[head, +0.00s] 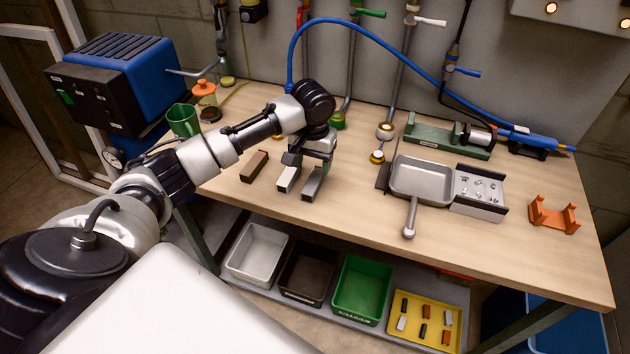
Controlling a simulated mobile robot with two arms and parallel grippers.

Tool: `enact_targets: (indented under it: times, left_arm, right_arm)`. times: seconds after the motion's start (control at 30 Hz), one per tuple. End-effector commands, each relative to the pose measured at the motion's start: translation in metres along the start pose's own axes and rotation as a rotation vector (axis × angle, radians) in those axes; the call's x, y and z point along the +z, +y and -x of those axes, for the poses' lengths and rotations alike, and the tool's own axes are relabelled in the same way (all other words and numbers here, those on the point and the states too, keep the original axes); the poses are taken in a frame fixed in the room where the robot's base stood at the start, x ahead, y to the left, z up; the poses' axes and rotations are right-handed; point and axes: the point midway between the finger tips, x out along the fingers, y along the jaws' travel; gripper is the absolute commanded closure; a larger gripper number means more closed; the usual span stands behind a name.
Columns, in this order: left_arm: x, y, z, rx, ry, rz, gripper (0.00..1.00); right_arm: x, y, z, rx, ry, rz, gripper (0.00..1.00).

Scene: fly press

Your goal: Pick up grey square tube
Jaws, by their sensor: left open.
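Three short bars lie side by side on the wooden bench (450,232). The grey square tube (312,186) is the rightmost, a paler silver bar (286,180) lies just left of it, and a brown bar (255,166) is farther left. My left gripper (305,163) is open, pointing down over the far ends of the grey and silver bars. Its fingers and wrist hide those ends. I cannot tell whether the fingers touch or straddle a bar. My right gripper is not in view.
A grey pan (420,178) with its handle toward me and a tray of small parts (479,192) stand right of the bars. An orange bracket (554,215) is at far right. Bins (362,290) sit below the bench. The front right bench is clear.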

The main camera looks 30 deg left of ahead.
Motion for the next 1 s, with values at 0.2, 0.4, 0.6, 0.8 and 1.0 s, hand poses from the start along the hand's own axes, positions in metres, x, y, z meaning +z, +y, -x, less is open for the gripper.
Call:
enact_targets:
  times: [0.2,0.4,0.6,0.8,1.0]
  left_arm:
    - [0.0,0.0,-0.02,0.0,0.001,-0.001,0.38]
    - [-0.002,0.0,-0.045,-0.001,-0.003,-0.001,0.38]
    - [-0.003,-0.001,-0.069,-0.001,0.002,-0.001,0.38]
    - [-0.003,0.0,-0.071,0.0,0.004,-0.003,0.38]
    - [-0.003,-0.001,-0.071,0.0,0.003,-0.003,0.61]
  right_arm:
    - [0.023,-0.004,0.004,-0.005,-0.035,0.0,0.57]
    - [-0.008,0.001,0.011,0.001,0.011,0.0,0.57]
    - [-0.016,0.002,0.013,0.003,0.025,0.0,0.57]
    - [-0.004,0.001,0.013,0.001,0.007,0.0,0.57]
    - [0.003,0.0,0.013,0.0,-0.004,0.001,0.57]
